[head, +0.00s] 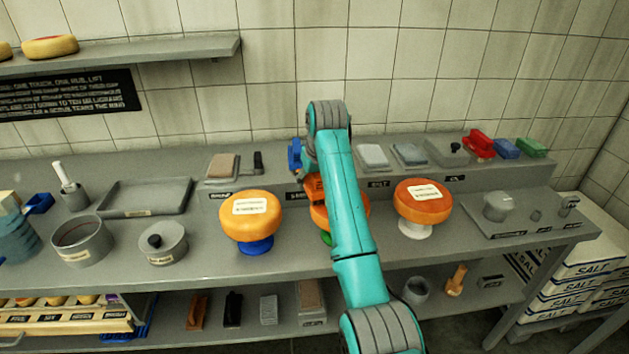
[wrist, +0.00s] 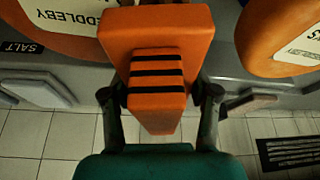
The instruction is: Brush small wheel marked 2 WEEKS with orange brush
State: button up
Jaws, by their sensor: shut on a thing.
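My gripper (wrist: 158,94) is shut on the orange brush (wrist: 156,32), an orange block with black bands across its narrower part. In the head view the orange brush (head: 314,187) is just above or against the middle wheel (head: 323,216), mostly behind my arm; I cannot tell if they touch. Three orange cheese wheels stand in a row: the left wheel (head: 250,222) on a blue stand, the middle one on a green stand, the right wheel (head: 423,209) on a white stand. Their labels are too small to read, so I cannot tell which says 2 WEEKS.
A raised ledge behind the wheels holds blocks, with red (head: 479,143), blue (head: 507,148) and green (head: 532,147) items at right. Bench front between wheels is clear.

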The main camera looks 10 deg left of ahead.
notch_tip(320, 180, up, 2)
jog(key=shift+r, duration=3.05)
